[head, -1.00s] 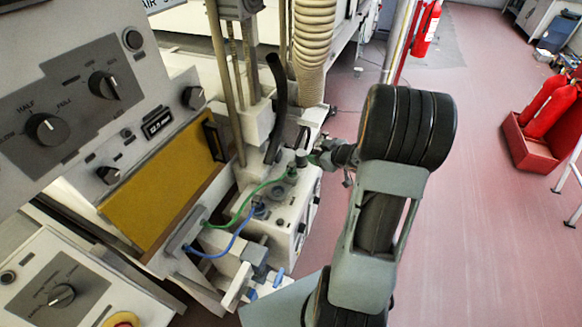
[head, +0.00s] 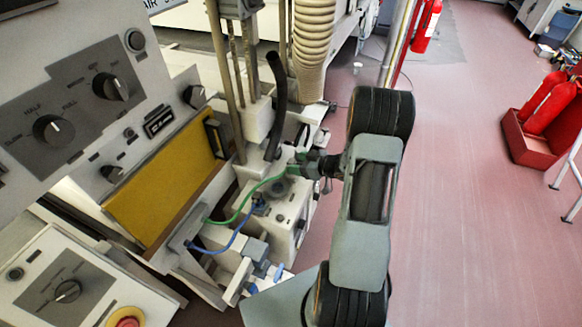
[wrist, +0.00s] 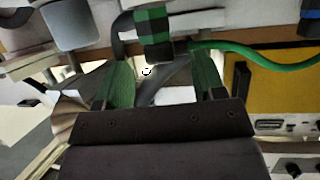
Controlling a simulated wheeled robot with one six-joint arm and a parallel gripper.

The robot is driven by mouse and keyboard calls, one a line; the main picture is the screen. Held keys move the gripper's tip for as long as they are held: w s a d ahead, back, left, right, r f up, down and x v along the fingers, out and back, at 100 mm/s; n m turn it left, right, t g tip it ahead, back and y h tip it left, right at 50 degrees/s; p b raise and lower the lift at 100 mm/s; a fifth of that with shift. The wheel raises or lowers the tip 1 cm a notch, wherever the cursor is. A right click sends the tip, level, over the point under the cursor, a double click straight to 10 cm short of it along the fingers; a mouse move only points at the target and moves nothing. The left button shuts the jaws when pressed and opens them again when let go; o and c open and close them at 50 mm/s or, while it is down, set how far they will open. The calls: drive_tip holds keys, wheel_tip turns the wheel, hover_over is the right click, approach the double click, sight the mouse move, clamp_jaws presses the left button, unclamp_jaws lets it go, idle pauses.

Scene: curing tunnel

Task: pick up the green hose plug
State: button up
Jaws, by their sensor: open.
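The green hose plug (wrist: 153,24) shows in the wrist view as a green-and-black checkered body at the top centre, with a green hose (wrist: 240,50) running off to the right. My gripper (wrist: 163,62) is open, its two green-padded fingers apart. The plug appears just beyond the fingertips, in line with the gap; I cannot tell whether they touch. In the head view my gripper (head: 303,163) is at the end of the green hose (head: 250,196), above a pale box (head: 290,225). The plug itself is hard to make out there.
A blue hose (head: 225,244) runs below the green one to a blue fitting. A black curved tube (head: 277,105) stands close behind my gripper. A control panel and a yellow plate (head: 160,190) are at left. Open floor lies at right, with red extinguishers (head: 548,105) beyond.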

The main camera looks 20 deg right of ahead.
sight(292, 161)
drive_tip(key=shift+p+x, duration=0.55)
drive_tip(key=shift+x, duration=2.1)
drive_tip(key=shift+w+r, duration=0.1)
drive_tip(key=shift+r, duration=0.1)
drive_tip(key=c, duration=1)
